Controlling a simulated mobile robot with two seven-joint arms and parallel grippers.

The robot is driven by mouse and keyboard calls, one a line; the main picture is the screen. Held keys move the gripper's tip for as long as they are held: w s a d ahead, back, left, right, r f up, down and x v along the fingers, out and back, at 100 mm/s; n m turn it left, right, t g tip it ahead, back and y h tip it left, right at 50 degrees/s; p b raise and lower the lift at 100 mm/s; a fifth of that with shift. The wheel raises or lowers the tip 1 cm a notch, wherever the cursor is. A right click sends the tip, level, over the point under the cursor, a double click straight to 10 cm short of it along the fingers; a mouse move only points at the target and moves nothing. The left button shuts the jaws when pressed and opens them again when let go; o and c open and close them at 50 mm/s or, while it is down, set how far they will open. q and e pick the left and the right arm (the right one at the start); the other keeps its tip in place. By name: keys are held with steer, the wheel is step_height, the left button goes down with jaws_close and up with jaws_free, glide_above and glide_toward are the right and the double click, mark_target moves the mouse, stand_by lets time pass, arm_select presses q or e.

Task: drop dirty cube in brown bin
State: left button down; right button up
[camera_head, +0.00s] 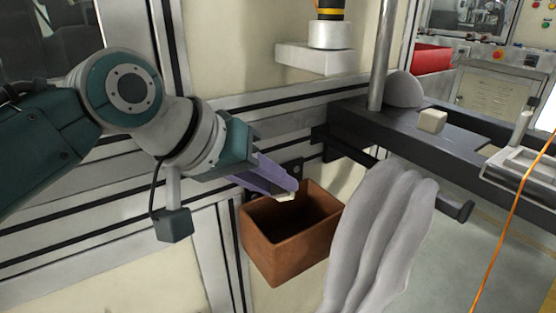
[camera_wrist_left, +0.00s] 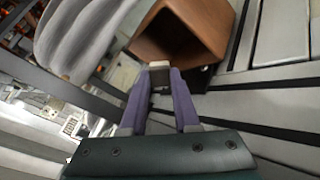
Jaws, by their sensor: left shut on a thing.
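The brown bin (camera_head: 282,254) is an open-topped box beside the wall rails in the head view. It also shows at the top of the left wrist view (camera_wrist_left: 212,22). My left gripper (camera_head: 289,193), with purple fingers, reaches in from the left to the bin's back-left rim. It is shut on a small off-white cube (camera_wrist_left: 159,65), held at the fingertips. In the head view the fingers mostly hide this cube, and it appears just over the bin's opening. I cannot tell how dirty it is. My right gripper is in neither view.
A second pale cube (camera_head: 432,121) sits on the dark table (camera_head: 385,128). A large grey ribbed shape (camera_head: 380,240) stands close to the bin's right side. A metal pole (camera_head: 382,55) rises from the table. A red bin (camera_head: 432,59) is farther back.

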arm_select(q)
steer(key=c, duration=0.6)
jaws_free()
steer(key=shift+o, duration=0.2)
steer(key=p+v, duration=0.2)
steer(key=v, duration=0.8)
steer(key=shift+p, duration=0.4)
steer(key=s+a+r+g+y+p, duration=0.1)
steer(key=s+a+r+y+p, duration=0.1)
steer(key=s+a+p, duration=0.45)
steer(key=s+a+r+g+y+p, duration=0.1)
steer(key=s+y+p, duration=0.15)
steer(key=s, duration=0.65)
steer(key=s+a+r+g+y+p, duration=0.1)
steer(key=s+a+r+y+p, duration=0.15)
steer(key=s+p, duration=0.45)
step_height(320, 180, up, 36)
steer(key=p, duration=3.5)
steer(key=shift+s+a+m+h+p, duration=0.25)
steer(key=shift+s+m+h+p, duration=0.05)
steer(key=shift+s, duration=0.05)
